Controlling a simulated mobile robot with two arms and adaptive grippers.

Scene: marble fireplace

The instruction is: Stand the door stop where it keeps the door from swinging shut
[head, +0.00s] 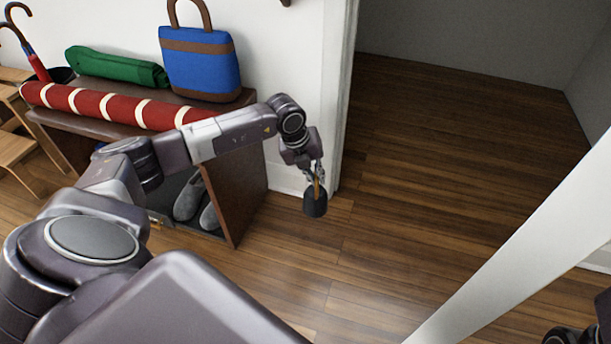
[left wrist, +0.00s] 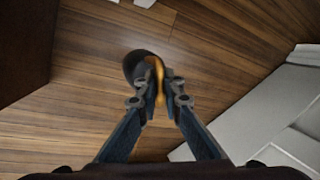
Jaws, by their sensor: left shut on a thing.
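The door stop (head: 315,204) is a dark, squat cylinder with a yellow-brown handle on top. My left gripper (head: 317,178) is shut on that handle, with the stop hanging upright below it. In the head view it appears in front of the left door jamb; whether it touches the floor I cannot tell. In the left wrist view, the stop's dark body (left wrist: 138,66) shows beyond the fingers (left wrist: 160,100), partly hidden by the handle. The white door (head: 535,235) stands open at the right, seen nearly edge-on. My right gripper's fingers are not visible.
A brown shoe bench (head: 235,190) stands left of the doorway, with grey shoes (head: 188,198) inside. On it are a red striped roll (head: 110,106), a green roll (head: 115,68) and a blue bag (head: 200,65). Wooden floor (head: 400,225) between bench and door is clear.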

